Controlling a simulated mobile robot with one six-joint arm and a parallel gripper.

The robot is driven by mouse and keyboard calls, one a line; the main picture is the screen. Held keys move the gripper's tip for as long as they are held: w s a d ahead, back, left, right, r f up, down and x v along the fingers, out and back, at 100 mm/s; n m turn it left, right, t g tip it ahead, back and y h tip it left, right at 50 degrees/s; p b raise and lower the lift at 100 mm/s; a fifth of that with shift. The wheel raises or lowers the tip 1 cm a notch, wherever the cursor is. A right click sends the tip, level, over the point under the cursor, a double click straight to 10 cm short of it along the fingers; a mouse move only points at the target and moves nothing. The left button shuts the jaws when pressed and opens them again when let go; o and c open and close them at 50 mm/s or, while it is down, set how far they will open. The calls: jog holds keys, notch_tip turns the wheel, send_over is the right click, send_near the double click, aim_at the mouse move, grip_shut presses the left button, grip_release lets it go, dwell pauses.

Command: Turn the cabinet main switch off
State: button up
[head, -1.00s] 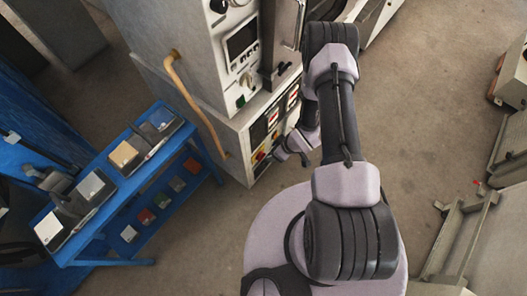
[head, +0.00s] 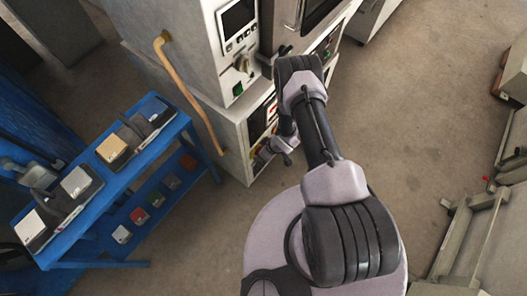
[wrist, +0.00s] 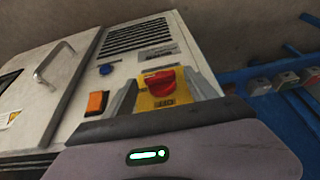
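The cabinet main switch (wrist: 161,82) is a red rotary knob on a yellow plate, seen in the wrist view on the pale cabinet front (wrist: 110,72). My gripper (wrist: 160,90) is open, with one grey finger to the left of the yellow plate and one to the right. The knob lies between and beyond the fingers, and I cannot tell whether they touch it. In the head view my gripper (head: 270,151) is at the front of the lower cabinet (head: 241,128), and my arm hides part of that front.
An orange rocker (wrist: 96,102) and a blue button (wrist: 106,69) sit left of the switch. A metal handle (wrist: 55,64) is further left. A blue rack (head: 75,221) with tile samples stands at left. A wooden handle bar (head: 190,95) runs along the machine.

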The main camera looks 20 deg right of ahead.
jog(key=c, duration=1.3)
jog(key=shift+s+r+p, duration=0.1)
jog(key=shift+p, duration=0.25)
jog(key=n+t+h+b, duration=0.1)
jog(key=t+h+b, duration=0.1)
jog(key=t+h, duration=0.1)
jog(key=s+a+f+n+t+h+b, duration=0.1)
jog(key=t+h+b, duration=0.1)
jog(key=t+h, duration=0.1)
jog(key=a+f+n+t+h+b, duration=0.1)
jog(key=t+h+b, duration=0.1)
jog(key=t+h, duration=0.1)
jog(key=shift+s+a+f+h, duration=0.1)
jog(key=shift+s+f+h, duration=0.1)
jog(key=shift+h, duration=0.6)
jog(key=shift+r+n, duration=0.1)
jog(key=shift+n, duration=0.2)
